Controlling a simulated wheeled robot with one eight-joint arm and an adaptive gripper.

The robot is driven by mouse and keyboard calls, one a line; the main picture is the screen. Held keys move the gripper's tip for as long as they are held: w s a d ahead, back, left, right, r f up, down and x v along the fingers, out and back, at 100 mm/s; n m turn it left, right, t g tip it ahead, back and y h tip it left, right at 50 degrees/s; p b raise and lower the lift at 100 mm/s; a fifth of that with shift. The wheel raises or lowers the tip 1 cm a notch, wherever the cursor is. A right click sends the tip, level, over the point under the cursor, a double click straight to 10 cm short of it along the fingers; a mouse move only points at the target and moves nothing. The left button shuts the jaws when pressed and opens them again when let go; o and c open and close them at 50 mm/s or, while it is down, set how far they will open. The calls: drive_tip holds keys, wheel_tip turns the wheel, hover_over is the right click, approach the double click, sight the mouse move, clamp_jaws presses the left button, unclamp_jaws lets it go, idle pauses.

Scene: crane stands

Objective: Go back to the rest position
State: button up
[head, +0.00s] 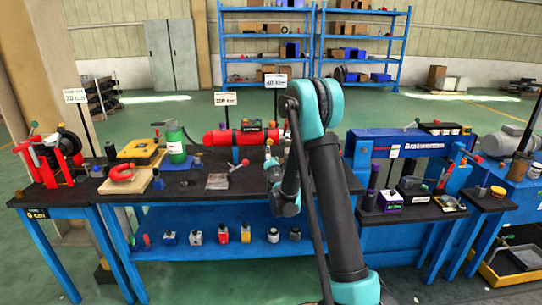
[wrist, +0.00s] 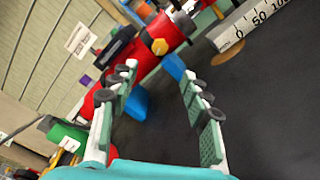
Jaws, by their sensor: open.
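My gripper (wrist: 158,72) shows in the wrist view with its two green-padded fingers apart and nothing held between them. Beyond the fingertips lies a red cylinder (wrist: 150,42) with blue supports, one of which (wrist: 135,103) shows in the gap between the fingers. In the head view my raised arm (head: 328,190) stands in front of the middle of the dark workbench (head: 220,200). The red cylinder (head: 218,138) lies along the back of this bench.
A white ruler (wrist: 250,20) lies near the gripper. Green floor shows in front.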

drive_tip(key=s+d+r+m+g+h, duration=0.2)
drive_tip(key=s+d+r+m+h, duration=0.2)
drive_tip(key=s+d+m, duration=0.5)
drive_tip(key=s+d+f+m+g+h, duration=0.1)
drive_tip(key=s+d+f+m+g, duration=0.1)
drive_tip(key=s+d+m+g, duration=0.55)
drive_tip(key=s+a+f+m+g+y, duration=0.1)
drive_tip(key=s+f+m, duration=0.1)
drive_tip(key=s, duration=0.8)
drive_tip(key=s+a+f+m+g+y, duration=0.2)
drive_tip(key=s+f, duration=0.3)
drive_tip(key=s, duration=0.6)
drive_tip(key=s+a+f+m+g+y, duration=0.1)
drive_tip(key=s+f+m, duration=0.3)
drive_tip(key=s, duration=0.7)
drive_tip(key=shift+s+a+y, duration=0.15)
drive_tip(key=shift+a+y, duration=0.35)
drive_tip(key=shift+a, duration=0.2)
drive_tip(key=shift+c, duration=0.6)
